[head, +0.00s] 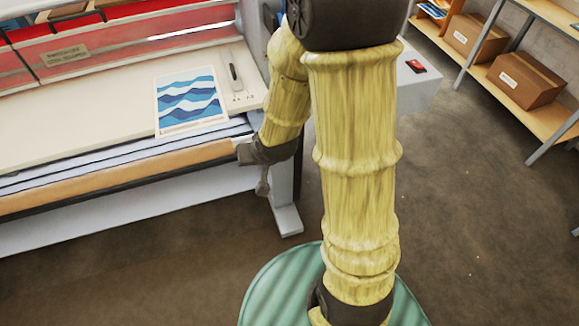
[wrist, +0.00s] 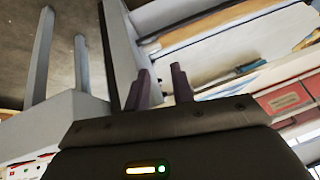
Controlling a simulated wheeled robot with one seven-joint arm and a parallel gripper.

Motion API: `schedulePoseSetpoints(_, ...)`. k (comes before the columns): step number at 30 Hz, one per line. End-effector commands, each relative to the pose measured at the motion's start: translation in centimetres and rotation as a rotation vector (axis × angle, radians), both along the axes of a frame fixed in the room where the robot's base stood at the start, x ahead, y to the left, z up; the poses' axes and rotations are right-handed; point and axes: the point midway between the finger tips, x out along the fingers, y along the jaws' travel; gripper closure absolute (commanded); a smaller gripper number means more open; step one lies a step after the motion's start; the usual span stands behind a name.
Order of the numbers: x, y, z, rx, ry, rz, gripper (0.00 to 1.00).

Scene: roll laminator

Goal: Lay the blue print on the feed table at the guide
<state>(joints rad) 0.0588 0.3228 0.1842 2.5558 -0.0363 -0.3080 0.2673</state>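The blue print (head: 190,103), a white-bordered sheet with blue wave bands, lies flat on the cream feed table (head: 90,110). Its near edge is close to the table's front edge. A pale plate with a dark grey slider (head: 234,76), which may be the guide, lies just to its right; I cannot tell whether they touch. My gripper (head: 262,188) hangs beyond the table's front right corner, apart from the print. In the wrist view my gripper (wrist: 160,85) shows two fingers apart with nothing visible between them. The print is not clearly recognisable there.
Red laminator panels (head: 70,50) stand behind the feed table. A tan roller (head: 120,175) runs below its front edge, above a grey leg (head: 285,200). A grey cabinet (head: 420,92) stands to the right, and shelves with cardboard boxes (head: 526,78) beyond. The floor between is clear.

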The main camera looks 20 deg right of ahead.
Motion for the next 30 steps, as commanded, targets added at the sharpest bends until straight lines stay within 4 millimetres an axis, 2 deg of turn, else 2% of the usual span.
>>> schedulePoseSetpoints(1,-0.9,-0.9,1.0,-0.039,0.028,0.012,0.76)
schedulePoseSetpoints(6,-5.1,-3.7,3.4,-0.139,0.177,0.057,0.76)
schedulePoseSetpoints(9,-7.5,-4.8,4.6,-0.167,0.254,0.082,0.76)
schedulePoseSetpoints(12,-9.1,-5.2,5.3,-0.176,0.304,0.100,0.76)
schedulePoseSetpoints(16,-9.8,-5.3,5.5,-0.179,0.327,0.108,0.76)
schedulePoseSetpoints(30,-9.7,-5.3,5.4,-0.178,0.326,0.106,0.76)
